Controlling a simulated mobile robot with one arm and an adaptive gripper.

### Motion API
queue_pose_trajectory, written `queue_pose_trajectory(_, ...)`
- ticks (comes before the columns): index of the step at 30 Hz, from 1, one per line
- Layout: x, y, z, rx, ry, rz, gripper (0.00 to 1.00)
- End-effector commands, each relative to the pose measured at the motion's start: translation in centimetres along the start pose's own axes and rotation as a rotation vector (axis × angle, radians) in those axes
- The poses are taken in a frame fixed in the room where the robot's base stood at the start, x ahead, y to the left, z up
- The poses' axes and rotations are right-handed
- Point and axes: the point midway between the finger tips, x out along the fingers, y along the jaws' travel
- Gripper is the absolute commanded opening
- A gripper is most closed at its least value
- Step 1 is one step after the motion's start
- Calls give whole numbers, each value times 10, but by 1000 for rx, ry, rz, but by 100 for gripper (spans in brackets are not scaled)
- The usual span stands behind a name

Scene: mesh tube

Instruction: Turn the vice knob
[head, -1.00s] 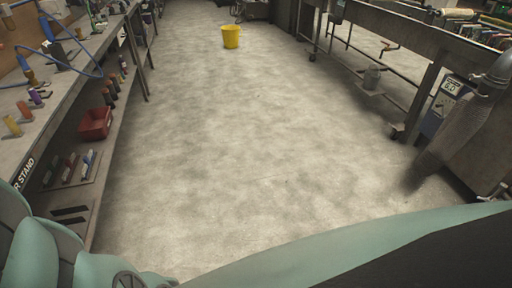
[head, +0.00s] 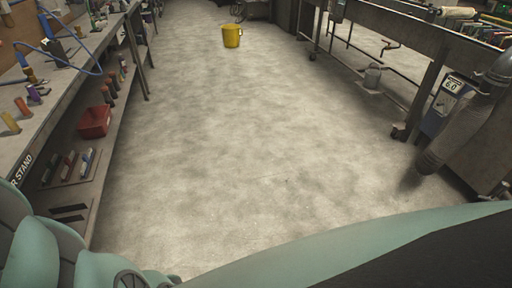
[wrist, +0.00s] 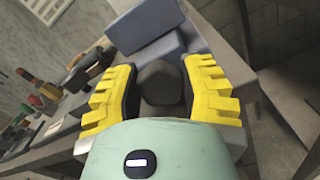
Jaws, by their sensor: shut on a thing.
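The vice knob (wrist: 160,84) is a dark grey rounded piece in the middle of the wrist view. The blue-grey vice body (wrist: 146,24) shows just beyond it, set on a bench edge. My gripper (wrist: 163,72) has yellow ridged fingers, one on each side of the knob, and is shut on it. The inner contact faces are partly hidden by the fingers and the knob. Neither the vice nor my gripper can be made out in the head view.
A workbench (head: 50,124) with tools runs along the left, with a red bin (head: 95,122) on its lower shelf. A yellow bucket (head: 231,37) stands far off on the open floor. A metal frame bench (head: 425,95) and a thick hose (head: 455,125) are at the right.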

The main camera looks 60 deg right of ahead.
Motion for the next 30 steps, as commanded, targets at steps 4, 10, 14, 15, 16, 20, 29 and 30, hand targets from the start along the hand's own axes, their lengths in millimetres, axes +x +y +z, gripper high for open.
queue_pose_trajectory(4,0,-2,-1,-1,1,-4,57)
queue_pose_trajectory(10,0,-1,0,-2,0,-3,74)
queue_pose_trajectory(14,0,-1,0,-2,0,-3,74)
queue_pose_trajectory(15,0,-1,0,-2,0,-3,74)
queue_pose_trajectory(16,0,-1,0,-2,0,-3,74)
queue_pose_trajectory(20,-5,-1,-1,-4,2,-2,74)
queue_pose_trajectory(29,-44,1,-2,-7,6,3,74)
queue_pose_trajectory(30,-50,0,-3,-6,9,2,74)
